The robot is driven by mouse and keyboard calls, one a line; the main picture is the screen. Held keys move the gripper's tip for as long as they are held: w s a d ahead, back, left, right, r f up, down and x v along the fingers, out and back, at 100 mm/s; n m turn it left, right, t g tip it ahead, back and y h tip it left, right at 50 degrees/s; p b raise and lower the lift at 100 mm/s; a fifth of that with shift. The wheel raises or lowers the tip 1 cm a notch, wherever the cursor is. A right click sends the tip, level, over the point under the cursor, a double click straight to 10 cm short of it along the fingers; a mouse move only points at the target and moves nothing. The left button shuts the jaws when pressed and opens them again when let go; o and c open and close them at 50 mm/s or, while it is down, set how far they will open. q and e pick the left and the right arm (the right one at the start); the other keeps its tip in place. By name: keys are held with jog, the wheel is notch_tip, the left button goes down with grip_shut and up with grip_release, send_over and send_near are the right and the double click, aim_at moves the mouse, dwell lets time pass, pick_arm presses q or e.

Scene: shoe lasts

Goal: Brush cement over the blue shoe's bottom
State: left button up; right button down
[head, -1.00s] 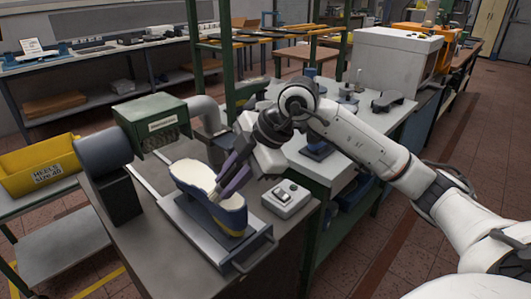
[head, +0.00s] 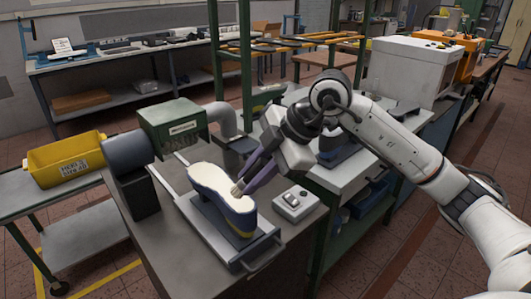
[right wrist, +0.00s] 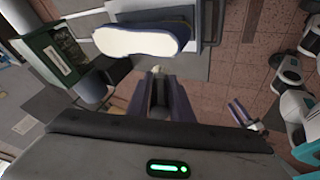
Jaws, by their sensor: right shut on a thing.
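The blue shoe (head: 240,222) is held bottom up on a metal stand plate (head: 208,232) on the bench. Its bottom (head: 208,181) faces up and looks pale cream over most of its length. My right gripper (head: 258,172) is shut on a brush and comes over the shoe from the right. The brush tip (head: 237,189) is at the right edge of the bottom, toward the near end; whether it touches is unclear. In the right wrist view the brush tip (right wrist: 157,69) shows just below the pale bottom (right wrist: 135,41). My left gripper is out of view.
A grey switch box (head: 296,203) stands right of the stand. A green box (head: 172,125) and a dark cylindrical machine part (head: 127,152) stand behind and left. A yellow bin (head: 68,160) is on the side table. Green posts rise behind the bench.

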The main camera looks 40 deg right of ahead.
jog(key=shift+r, duration=1.45)
